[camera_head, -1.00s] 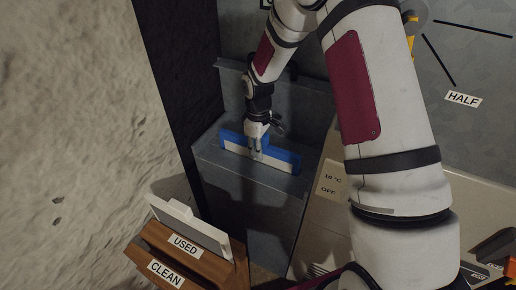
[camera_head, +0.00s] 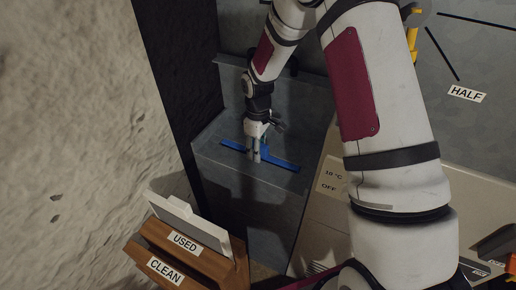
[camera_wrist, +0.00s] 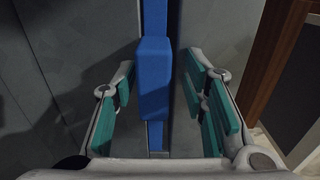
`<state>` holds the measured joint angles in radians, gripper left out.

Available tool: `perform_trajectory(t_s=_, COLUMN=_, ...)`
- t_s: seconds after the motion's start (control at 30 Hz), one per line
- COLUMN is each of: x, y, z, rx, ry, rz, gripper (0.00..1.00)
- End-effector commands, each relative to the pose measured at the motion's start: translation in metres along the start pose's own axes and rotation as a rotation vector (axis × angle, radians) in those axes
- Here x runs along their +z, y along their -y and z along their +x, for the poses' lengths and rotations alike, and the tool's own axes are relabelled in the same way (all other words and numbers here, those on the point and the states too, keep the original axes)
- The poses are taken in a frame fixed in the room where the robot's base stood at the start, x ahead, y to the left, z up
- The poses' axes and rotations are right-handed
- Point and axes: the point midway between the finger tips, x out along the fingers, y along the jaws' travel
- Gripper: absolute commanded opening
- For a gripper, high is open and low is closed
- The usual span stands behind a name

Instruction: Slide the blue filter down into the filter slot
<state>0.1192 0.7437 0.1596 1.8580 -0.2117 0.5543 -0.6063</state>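The blue filter (camera_head: 284,164) sits sunk in the top of the grey housing (camera_head: 245,205). Only its blue top edge and raised grip block show; its pale face is out of sight. In the wrist view, the filter's blue grip block (camera_wrist: 153,80) stands between my fingers. My gripper (camera_head: 257,158) is directly over the middle of the filter. In the wrist view, my gripper (camera_wrist: 162,105) is open, with a gap between each teal finger pad and the block. The filter slot is covered by the filter.
A wooden rack (camera_head: 190,250) labelled USED and CLEAN stands at the lower left, with a pale framed panel (camera_head: 188,222) in its USED part. A cream machine with a dial label (camera_head: 331,180) is right of the housing. A rough wall (camera_head: 80,110) bounds the left.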

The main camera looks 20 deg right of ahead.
Motion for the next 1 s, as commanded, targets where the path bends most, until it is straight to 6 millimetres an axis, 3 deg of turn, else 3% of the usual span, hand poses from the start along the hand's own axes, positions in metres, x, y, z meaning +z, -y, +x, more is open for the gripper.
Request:
perform_trajectory(t_s=0.6, x=-0.001, y=-0.001, z=-0.104, rx=0.003, ry=-0.003, rz=0.001, gripper=0.4)
perform_trajectory(t_s=0.77, x=0.0, y=-0.001, z=-0.116, rx=0.002, ry=-0.001, rz=0.0, gripper=0.4)
perform_trajectory(t_s=1.0, x=0.0, y=0.0, z=-0.118, rx=0.001, ry=-0.001, rz=0.0, gripper=0.4)
